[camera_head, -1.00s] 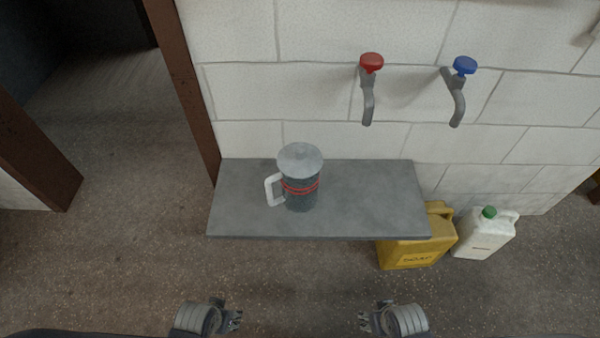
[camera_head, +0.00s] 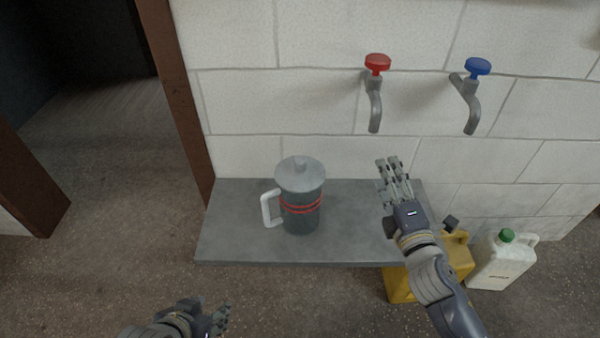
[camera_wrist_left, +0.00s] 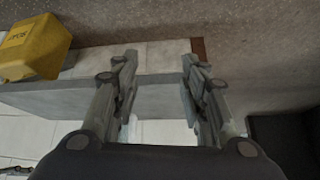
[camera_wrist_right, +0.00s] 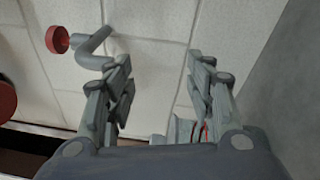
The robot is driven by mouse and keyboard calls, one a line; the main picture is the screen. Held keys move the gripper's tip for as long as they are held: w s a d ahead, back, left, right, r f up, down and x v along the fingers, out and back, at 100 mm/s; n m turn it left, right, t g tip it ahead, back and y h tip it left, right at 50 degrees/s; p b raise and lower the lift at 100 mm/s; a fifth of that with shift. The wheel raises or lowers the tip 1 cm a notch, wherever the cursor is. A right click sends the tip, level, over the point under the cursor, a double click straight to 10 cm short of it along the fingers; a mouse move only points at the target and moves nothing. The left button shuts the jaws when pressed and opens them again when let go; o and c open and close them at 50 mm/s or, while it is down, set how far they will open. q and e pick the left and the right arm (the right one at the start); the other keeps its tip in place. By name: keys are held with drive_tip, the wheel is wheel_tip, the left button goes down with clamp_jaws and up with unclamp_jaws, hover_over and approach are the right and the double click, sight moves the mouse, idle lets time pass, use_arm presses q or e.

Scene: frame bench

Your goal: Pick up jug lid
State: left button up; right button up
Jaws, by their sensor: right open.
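The jug lid (camera_head: 301,172) is a round pale grey disc with a small knob. It sits on top of the dark grey jug (camera_head: 300,215), which has red bands and a white handle on its left. The jug stands upright on the grey shelf (camera_head: 235,240). My right gripper (camera_head: 392,166) is open and empty, raised to the right of the jug and apart from it. Part of the jug shows low in the right wrist view (camera_wrist_right: 182,130). My left gripper (camera_head: 216,312) is low in front of the shelf; its fingers are apart and empty in the left wrist view (camera_wrist_left: 160,62).
A red-handled tap (camera_head: 376,90) and a blue-handled tap (camera_head: 473,95) stick out from the white block wall. A yellow container (camera_head: 400,285) and a white jerrycan (camera_head: 500,265) stand on the floor at right. The shelf is clear left of the jug.

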drive_tip(key=w+a+r+n+y, duration=0.25)
drive_tip(key=a+n+y, duration=0.3)
drive_tip(key=n, duration=0.45)
drive_tip(key=n+g+y, duration=0.7)
drive_tip(key=n+g, duration=0.1)
drive_tip(key=n, duration=0.7)
approach(300, 159)
drive_tip(key=x, duration=0.5)
drive_tip(key=shift+w+a+f, duration=0.15)
drive_tip(key=shift+w+f, duration=0.15)
drive_tip(key=x, duration=0.3)
drive_tip(key=shift+a, duration=0.4)
drive_tip(key=shift+w+a, duration=0.25)
use_arm(q)
drive_tip(key=w+r, duration=0.1)
drive_tip(key=w+d+r+t, duration=0.1)
drive_tip(key=w, duration=0.1)
drive_tip(key=w+r+t, duration=0.1)
drive_tip(key=shift+w+d+h, duration=0.15)
drive_tip(key=shift+d+h, duration=0.05)
drive_tip(key=shift+h, duration=0.2)
use_arm(e)
drive_tip(key=shift+c, duration=0.6)
drive_tip(key=c, duration=1.1)
